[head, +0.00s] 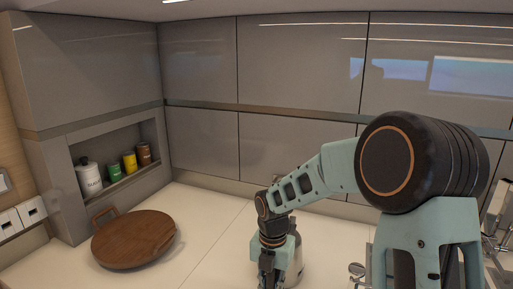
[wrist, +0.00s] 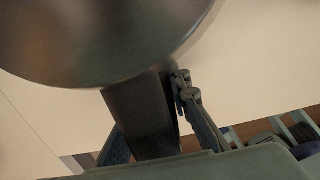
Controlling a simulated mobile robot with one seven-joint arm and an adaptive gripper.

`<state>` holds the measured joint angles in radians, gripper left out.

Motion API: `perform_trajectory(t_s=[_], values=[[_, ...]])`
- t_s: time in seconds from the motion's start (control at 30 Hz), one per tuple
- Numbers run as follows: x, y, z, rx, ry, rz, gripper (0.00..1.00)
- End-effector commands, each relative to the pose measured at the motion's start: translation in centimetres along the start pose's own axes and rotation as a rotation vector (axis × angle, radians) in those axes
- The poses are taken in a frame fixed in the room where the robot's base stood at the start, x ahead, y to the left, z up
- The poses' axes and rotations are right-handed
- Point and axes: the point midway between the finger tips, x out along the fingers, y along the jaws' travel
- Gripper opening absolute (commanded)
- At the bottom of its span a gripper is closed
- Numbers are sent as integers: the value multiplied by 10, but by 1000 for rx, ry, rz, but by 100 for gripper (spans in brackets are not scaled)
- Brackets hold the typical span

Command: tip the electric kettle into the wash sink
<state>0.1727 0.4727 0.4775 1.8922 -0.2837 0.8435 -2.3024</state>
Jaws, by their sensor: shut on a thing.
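The electric kettle shows in the wrist view as a large brushed-metal rounded body (wrist: 100,40) with a dark handle (wrist: 142,112). My gripper (wrist: 155,128) is shut on that handle, one finger on each side of it. In the head view my gripper (head: 270,278) is at the bottom centre, over the white counter, and a small part of the metal kettle (head: 296,268) shows behind it. My gripper and arm hide most of the kettle there. The wash sink cannot be made out in either view.
A round wooden board (head: 135,240) lies on the counter (head: 212,222) at left. A wall niche holds a white canister (head: 90,178) and several coloured jars (head: 129,162). Shiny metal fittings (head: 497,240) show at the right edge, partly behind my arm. The counter between board and gripper is clear.

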Motion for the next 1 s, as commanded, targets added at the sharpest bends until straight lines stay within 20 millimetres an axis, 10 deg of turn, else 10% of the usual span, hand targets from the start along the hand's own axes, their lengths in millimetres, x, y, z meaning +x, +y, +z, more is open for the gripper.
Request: perform_trajectory(t_s=[1.0], values=[[-27, 1, 1, 0, -4, 2, 0]])
